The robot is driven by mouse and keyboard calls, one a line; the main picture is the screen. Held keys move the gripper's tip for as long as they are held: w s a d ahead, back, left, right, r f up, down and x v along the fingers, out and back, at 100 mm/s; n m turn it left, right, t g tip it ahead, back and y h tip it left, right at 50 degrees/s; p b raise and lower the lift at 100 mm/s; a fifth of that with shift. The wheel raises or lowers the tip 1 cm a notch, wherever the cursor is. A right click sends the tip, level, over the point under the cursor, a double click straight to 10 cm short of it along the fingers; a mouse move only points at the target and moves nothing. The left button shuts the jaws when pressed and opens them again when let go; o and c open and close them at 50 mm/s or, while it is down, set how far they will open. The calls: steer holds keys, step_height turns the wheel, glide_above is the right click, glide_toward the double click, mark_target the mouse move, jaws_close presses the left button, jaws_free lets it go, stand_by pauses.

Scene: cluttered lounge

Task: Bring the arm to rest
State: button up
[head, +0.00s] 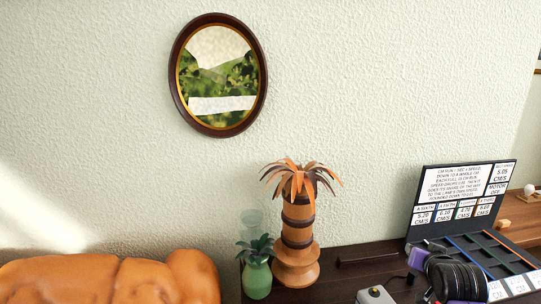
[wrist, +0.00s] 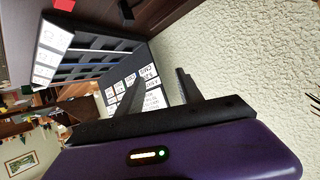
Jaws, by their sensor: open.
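My gripper (wrist: 160,78) shows in the wrist view, with its purple body at the bottom and two dark fingers pointing up. The fingers are apart and nothing is between them. Beyond them are a dark board with white printed cards (wrist: 146,80) and the pale textured wall (wrist: 240,60). In the head view, black and purple parts at the lower right, in front of the board, look like my arm; the fingers cannot be made out there.
The board (head: 461,172) stands on a dark cabinet top (head: 345,277) with a divided tray (head: 490,250). A wooden palm-like ornament (head: 297,215) and a green vase (head: 257,280) stand left of it. An orange leather seat (head: 110,280) is at lower left. An oval mirror (head: 174,90) hangs above.

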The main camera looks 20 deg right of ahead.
steer(key=s+a+f+n+t+y, duration=0.1)
steer(key=s+a+n+t, duration=0.3)
steer(key=a, duration=0.8)
steer(key=s+a+f+t, duration=0.15)
steer(key=s+a, duration=0.45)
steer(key=a, duration=0.6)
steer(key=s+a+n+y, duration=0.3)
steer(key=s+a, duration=0.5)
steer(key=s, duration=0.5)
steer(key=s+a+n+y, duration=0.2)
steer(key=s+a+y, duration=0.2)
steer(key=s+a, duration=0.4)
steer(key=s, duration=0.6)
steer(key=shift+a+r+n, duration=0.35)
steer(key=shift+n, duration=0.05)
